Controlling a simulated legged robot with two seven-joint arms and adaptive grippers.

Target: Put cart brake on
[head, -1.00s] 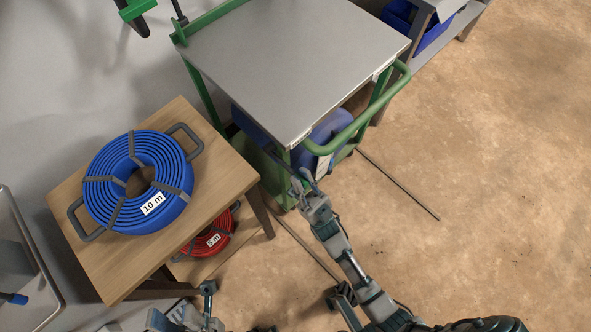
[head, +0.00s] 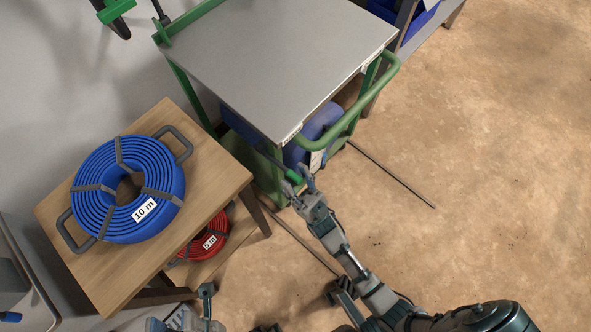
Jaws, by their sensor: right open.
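The cart (head: 270,60) has a grey flat top and a green frame, with a curved green push handle (head: 362,118) on its right side. A lever with a dark rod and green grip (head: 293,176) sticks out low at the cart's near corner; I take it for the brake lever. My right gripper (head: 300,182) is open at this grip, with its fingers close around or beside it; contact is unclear. My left gripper (head: 190,318) is partly cut off at the bottom edge, away from the cart, and its jaw opening is unclear.
A wooden table (head: 225,180) left of the cart bears a blue hose coil (head: 160,170) marked 10 m. A red coil (head: 190,247) lies below it. Blue containers (head: 318,125) sit under the cart top. Thin rods (head: 392,174) lie on the floor; open floor is at right.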

